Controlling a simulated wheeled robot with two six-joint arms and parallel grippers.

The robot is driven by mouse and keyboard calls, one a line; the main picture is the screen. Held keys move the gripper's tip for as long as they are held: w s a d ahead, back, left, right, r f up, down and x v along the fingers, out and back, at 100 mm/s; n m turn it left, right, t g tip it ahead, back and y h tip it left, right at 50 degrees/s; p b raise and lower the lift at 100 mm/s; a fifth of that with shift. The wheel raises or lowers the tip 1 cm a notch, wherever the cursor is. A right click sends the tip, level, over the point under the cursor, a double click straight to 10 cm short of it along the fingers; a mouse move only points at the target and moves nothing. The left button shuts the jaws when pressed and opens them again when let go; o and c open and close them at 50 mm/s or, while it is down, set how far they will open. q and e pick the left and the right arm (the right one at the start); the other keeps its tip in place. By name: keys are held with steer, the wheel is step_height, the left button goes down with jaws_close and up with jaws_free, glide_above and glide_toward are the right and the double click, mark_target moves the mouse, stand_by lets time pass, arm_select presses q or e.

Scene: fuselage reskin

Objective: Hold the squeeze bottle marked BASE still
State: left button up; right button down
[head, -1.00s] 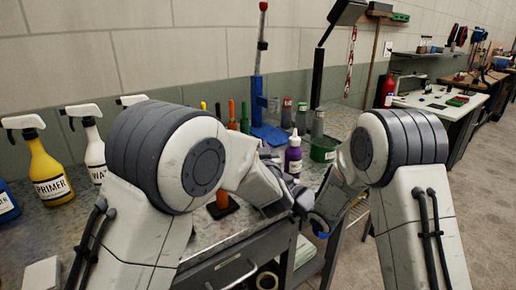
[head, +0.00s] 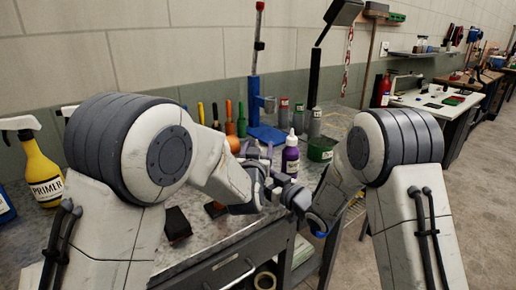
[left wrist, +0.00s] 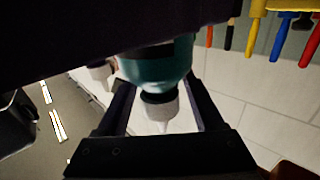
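A teal squeeze bottle (left wrist: 155,65) with a black collar and white nozzle shows in the left wrist view, between the two dark fingers of my left gripper (left wrist: 160,105). The fingers touch it on both sides. Its lettering is out of sight, so I cannot read BASE, and I cannot make it out in the head view. My left gripper (head: 265,165) is over the bench, left of a purple bottle (head: 291,158) with a white nozzle. My right gripper (head: 285,188) is close beside the left one, and its fingers are too small to judge.
A yellow PRIMER spray bottle (head: 42,175) stands at the left. Handled tools (head: 229,115) and a blue stand (head: 265,132) line the back. A green container (head: 321,149) is right of the purple bottle.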

arm_select(q)
steer(key=shift+s, duration=0.15)
steer(key=s+a, duration=0.1)
steer(key=s, duration=1)
steer(key=shift+s+a, duration=0.3)
steer(key=shift+s, duration=0.05)
steer(key=shift+d, duration=0.1)
steer(key=shift+s+d+n+y, duration=1.35)
steer(key=shift+d+n+y, duration=0.35)
steer(key=shift+y, duration=1.2)
steer(key=w, duration=0.4)
steer(key=w+a, duration=0.1)
steer(key=w, duration=0.2)
steer(key=w+a, duration=0.1)
steer(key=w, duration=0.3)
steer(key=shift+w+a+r, duration=0.1)
steer(key=shift+w+a, duration=0.1)
steer(key=shift+w, duration=0.1)
jaws_close()
